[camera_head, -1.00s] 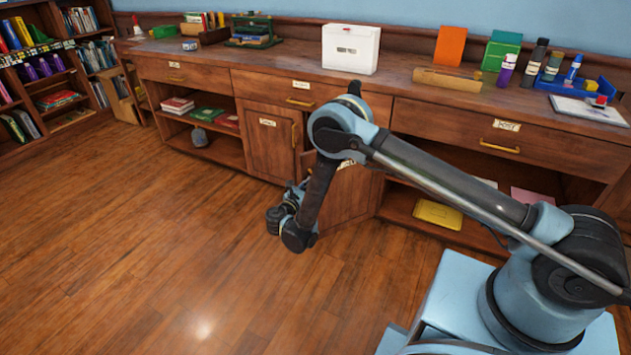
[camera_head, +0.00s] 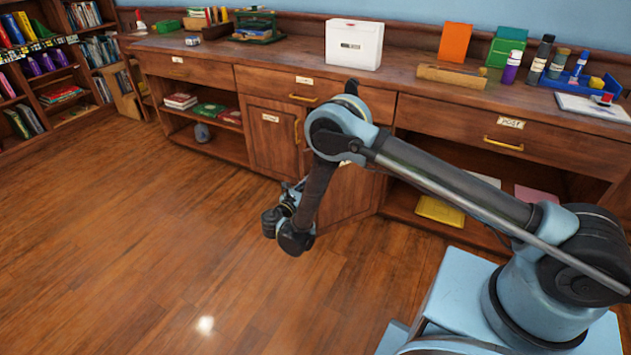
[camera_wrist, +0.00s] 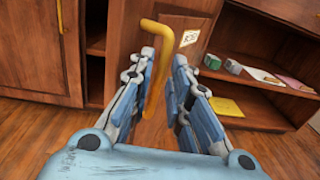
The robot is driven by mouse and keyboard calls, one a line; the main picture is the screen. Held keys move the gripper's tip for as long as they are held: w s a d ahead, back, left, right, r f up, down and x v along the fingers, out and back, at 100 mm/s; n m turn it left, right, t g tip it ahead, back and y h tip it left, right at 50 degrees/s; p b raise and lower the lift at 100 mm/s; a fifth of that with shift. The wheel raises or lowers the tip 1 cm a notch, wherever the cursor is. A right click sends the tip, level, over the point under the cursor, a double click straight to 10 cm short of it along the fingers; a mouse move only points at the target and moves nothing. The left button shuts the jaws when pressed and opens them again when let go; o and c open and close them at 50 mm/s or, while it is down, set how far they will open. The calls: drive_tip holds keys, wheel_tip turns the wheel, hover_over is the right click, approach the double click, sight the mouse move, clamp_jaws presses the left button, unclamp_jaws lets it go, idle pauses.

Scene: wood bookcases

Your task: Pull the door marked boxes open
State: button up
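The door marked boxes (camera_wrist: 205,22) is a brown wood cabinet door with a small white label (camera_wrist: 189,38), too small to read surely. It stands ajar, with a dark gap at its left edge in the wrist view. In the head view the door (camera_head: 345,200) is partly hidden behind my arm. Its yellow bar handle (camera_wrist: 163,60) runs between the two fingers of my gripper (camera_wrist: 165,62). The fingers are drawn in close around the handle, with little space on either side. In the head view my gripper (camera_head: 285,218) is at the door's front, its fingertips hidden.
A shut door (camera_head: 272,140) with its own handle is just left. Open shelves with a yellow folder (camera_head: 440,211) are to the right. The counter above holds a white box (camera_head: 353,44). The wood floor (camera_head: 150,270) in front and left is clear.

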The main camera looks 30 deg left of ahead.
drive_tip(key=s, duration=0.8)
drive_tip(key=shift+s, duration=0.3)
drive_tip(key=shift+d, duration=0.1)
